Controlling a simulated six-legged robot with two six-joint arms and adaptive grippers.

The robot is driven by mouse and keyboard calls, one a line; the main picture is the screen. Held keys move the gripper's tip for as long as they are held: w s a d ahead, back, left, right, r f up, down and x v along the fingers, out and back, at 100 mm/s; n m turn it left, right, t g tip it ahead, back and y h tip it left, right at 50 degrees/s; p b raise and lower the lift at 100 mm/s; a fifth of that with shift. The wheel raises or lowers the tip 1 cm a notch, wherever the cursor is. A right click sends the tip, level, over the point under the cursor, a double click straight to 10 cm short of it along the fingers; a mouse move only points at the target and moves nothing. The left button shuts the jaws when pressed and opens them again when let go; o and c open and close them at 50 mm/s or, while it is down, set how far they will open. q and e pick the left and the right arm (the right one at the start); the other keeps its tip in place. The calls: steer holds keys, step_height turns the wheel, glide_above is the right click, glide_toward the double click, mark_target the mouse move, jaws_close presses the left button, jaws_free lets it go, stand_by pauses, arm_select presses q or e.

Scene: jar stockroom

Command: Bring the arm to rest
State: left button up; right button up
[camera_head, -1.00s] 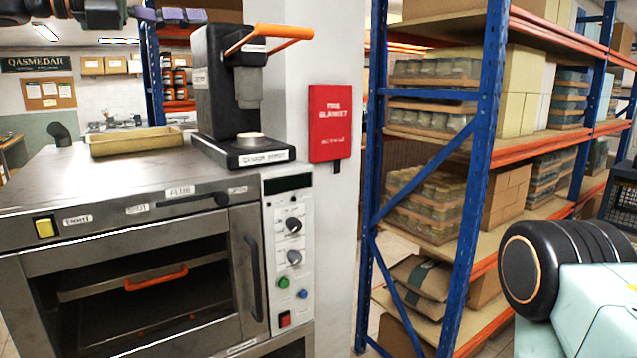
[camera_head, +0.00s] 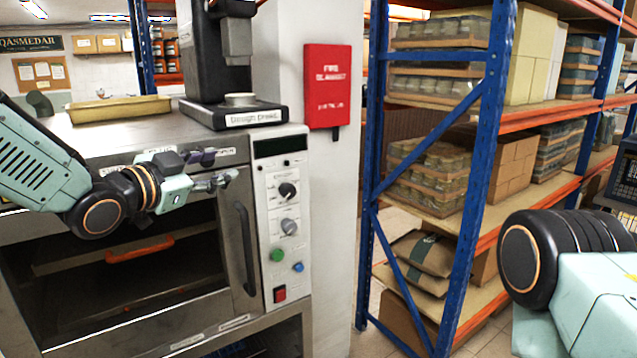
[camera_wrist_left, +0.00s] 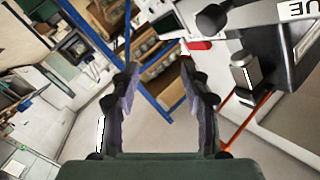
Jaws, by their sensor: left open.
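My left arm comes in from the left of the head view, in front of the steel oven (camera_head: 190,290). My left gripper (camera_head: 226,166) points right, level with the oven's upper front edge. Its fingers are apart and empty. In the left wrist view the two fingers of the left gripper (camera_wrist_left: 160,85) stand wide apart with nothing between them. Part of my right arm shows at the lower right of the head view, but its gripper is out of view.
A black dough press (camera_head: 235,115) and a tan tray (camera_head: 120,108) stand on the oven. A red fire blanket box (camera_head: 327,85) hangs on the white pillar. A blue and orange shelf rack (camera_head: 485,150) with jars and boxes stands right of it. The floor between shows little.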

arm_select(q)
steer(key=s+a+f+n+g+y+b, duration=0.1)
steer(key=s+f+n+g+y+b, duration=0.3)
steer(key=f, duration=0.9)
steer(key=s+a+f+n+b, duration=0.1)
steer(key=s+f+n, duration=0.35)
steer(key=f, duration=0.85)
steer(key=s+a+f+n+g+y+b, duration=0.1)
steer(key=s+f+n+g+y+b, duration=0.1)
steer(key=s+f, duration=0.8)
steer(key=s+a+f+n+g+y+b, duration=0.1)
steer(key=s+f+g+b, duration=0.8)
steer(key=s+f, duration=2)
steer(key=shift+s+a+f+n+y+b, duration=0.4)
steer(key=shift+f+b, duration=0.3)
steer(key=shift+b, duration=0.45)
arm_select(e)
step_height(320, 180, down, 19)
steer(key=s, duration=0.1)
steer(key=shift+s+r, duration=0.15)
steer(key=shift+s, duration=0.1)
arm_select(q)
steer(key=shift+w, duration=0.35)
arm_select(e)
steer(key=shift+w+a, duration=0.15)
steer(key=shift+w, duration=0.1)
arm_select(q)
steer(key=shift+s, duration=0.2)
arm_select(e)
steer(key=shift+s, duration=0.2)
